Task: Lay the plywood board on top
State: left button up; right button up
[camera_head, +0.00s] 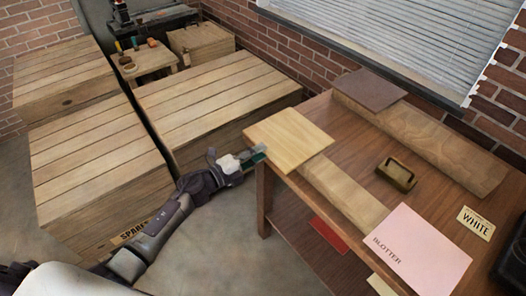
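A pale plywood board (291,138) lies flat on the near end of a wooden beam (345,192) on the brown table, its left corner sticking out past the table's edge. My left gripper (257,155) is at the board's left edge, its greenish fingertips meeting or overlapping that edge. Whether the fingers are closed on the board or only beside it cannot be told. A pink sheet marked BLOTTER (418,252) lies at the beam's other end. My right gripper is not in view.
A brass block with a handle (396,174) stands mid-table. A thicker beam (430,140) at the back carries a dark brown board (370,88). A WHITE card (475,223) lies at the right. Large wooden crates (215,95) stand left of the table.

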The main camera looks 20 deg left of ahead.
pick_arm(q)
jog(key=shift+x, duration=0.85)
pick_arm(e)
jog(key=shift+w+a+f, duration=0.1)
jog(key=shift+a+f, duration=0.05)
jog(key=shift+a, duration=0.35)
pick_arm(q)
jog(key=shift+c, duration=0.3)
grip_shut()
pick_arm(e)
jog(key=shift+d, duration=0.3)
